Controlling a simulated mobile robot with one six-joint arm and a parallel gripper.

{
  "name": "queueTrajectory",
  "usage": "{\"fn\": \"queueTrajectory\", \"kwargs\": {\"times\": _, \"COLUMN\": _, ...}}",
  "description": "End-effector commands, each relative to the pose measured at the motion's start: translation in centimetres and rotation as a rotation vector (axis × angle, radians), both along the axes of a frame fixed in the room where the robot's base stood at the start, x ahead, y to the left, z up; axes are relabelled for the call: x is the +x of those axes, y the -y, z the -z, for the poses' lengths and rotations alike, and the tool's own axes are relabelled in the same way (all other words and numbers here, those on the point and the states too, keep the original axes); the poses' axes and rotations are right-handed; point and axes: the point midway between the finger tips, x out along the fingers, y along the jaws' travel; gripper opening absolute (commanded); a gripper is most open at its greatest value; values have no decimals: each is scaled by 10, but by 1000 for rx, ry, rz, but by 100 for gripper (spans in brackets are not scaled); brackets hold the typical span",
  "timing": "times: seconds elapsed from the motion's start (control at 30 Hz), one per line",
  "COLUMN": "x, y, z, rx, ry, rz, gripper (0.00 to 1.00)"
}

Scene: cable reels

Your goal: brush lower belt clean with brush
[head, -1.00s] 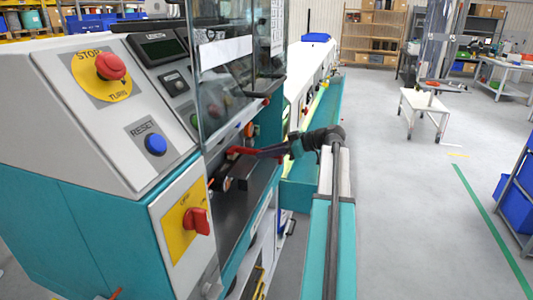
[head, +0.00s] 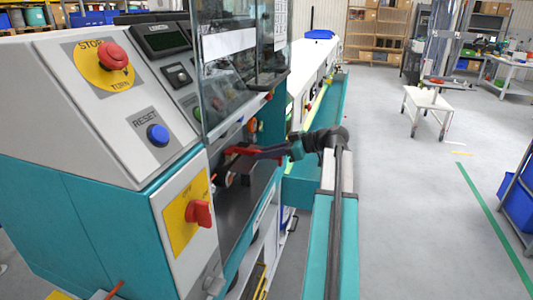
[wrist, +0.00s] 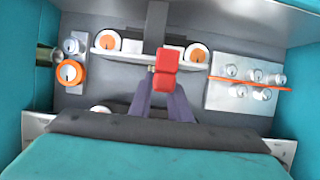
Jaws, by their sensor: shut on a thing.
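My gripper (head: 236,151) reaches from the right into the open bay of the teal and grey machine. In the wrist view its two dark fingers (wrist: 165,92) close on a red block (wrist: 165,72), which I take for the brush. Its bristles are not clearly seen. In the head view the red part (head: 243,149) sits inside the bay, below the clear guard. A dark strip (wrist: 156,25) runs up the back of the bay in the wrist view. I cannot tell for certain whether it is the lower belt, or whether the brush touches any belt.
Orange-rimmed white rollers (wrist: 108,41) and a plate with several knobs (wrist: 240,80) flank the gripper. The clear guard (head: 243,70) hangs above it. The panel has a red stop button (head: 112,55) and a red rotary switch (head: 199,213).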

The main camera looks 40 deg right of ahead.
Motion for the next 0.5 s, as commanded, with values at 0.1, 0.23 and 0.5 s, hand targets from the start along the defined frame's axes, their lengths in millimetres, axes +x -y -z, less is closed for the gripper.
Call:
{"fn": "queueTrajectory", "kwargs": {"times": 0.1, "x": -1, "y": -1, "z": 1, "rx": -1, "ry": -4, "rz": -4, "gripper": 0}}
{"fn": "queueTrajectory", "kwargs": {"times": 0.23, "x": -1, "y": -1, "z": 2, "rx": 0, "ry": -4, "rz": -5, "gripper": 0}}
{"fn": "queueTrajectory", "kwargs": {"times": 0.5, "x": -7, "y": -10, "z": 2, "rx": -1, "ry": -5, "rz": -5, "gripper": 0}}
